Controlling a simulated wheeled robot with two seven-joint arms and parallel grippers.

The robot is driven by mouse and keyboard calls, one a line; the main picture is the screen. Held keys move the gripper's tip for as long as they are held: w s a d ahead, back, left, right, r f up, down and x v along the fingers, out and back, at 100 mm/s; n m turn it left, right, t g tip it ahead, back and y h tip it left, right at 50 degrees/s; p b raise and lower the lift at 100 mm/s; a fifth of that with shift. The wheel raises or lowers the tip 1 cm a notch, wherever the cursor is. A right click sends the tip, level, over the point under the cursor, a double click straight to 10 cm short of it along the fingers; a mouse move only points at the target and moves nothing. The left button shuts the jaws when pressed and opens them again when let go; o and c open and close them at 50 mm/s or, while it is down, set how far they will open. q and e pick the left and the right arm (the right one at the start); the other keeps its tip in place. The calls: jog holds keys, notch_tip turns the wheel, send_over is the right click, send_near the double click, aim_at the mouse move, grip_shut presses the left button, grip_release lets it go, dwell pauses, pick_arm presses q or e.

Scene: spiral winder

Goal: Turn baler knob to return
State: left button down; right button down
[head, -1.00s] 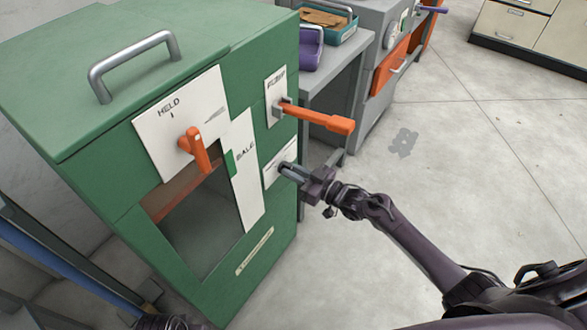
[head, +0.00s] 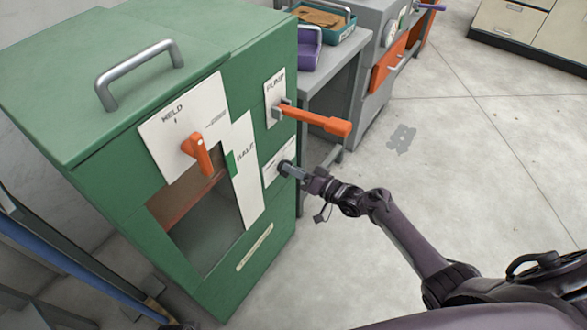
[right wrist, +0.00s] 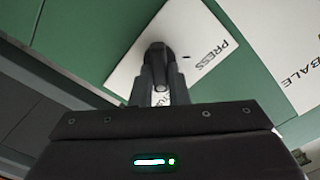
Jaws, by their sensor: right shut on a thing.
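The green baler (head: 110,190) stands at the left in the head view. A small dark knob (right wrist: 157,55) sits on its white plate (right wrist: 205,40), which reads "PRESS" in the right wrist view. My right gripper (head: 291,171) is at this knob, low on the baler's right face in the head view. Its two fingers (right wrist: 160,88) are shut on the knob, which they partly hide. Which way the knob points is hard to tell. My left gripper does not show clearly; only a dark piece of my arm is at the bottom edge.
An orange lever (head: 315,120) juts out from the pump plate above my right gripper. A shorter orange handle (head: 198,152) is on the weld plate. A grey bench (head: 345,75) with a teal tray (head: 335,35) stands behind. The floor at the right is clear.

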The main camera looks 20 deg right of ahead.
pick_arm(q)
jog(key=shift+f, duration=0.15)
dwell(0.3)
pick_arm(e)
jog(key=c, duration=1.4)
grip_release()
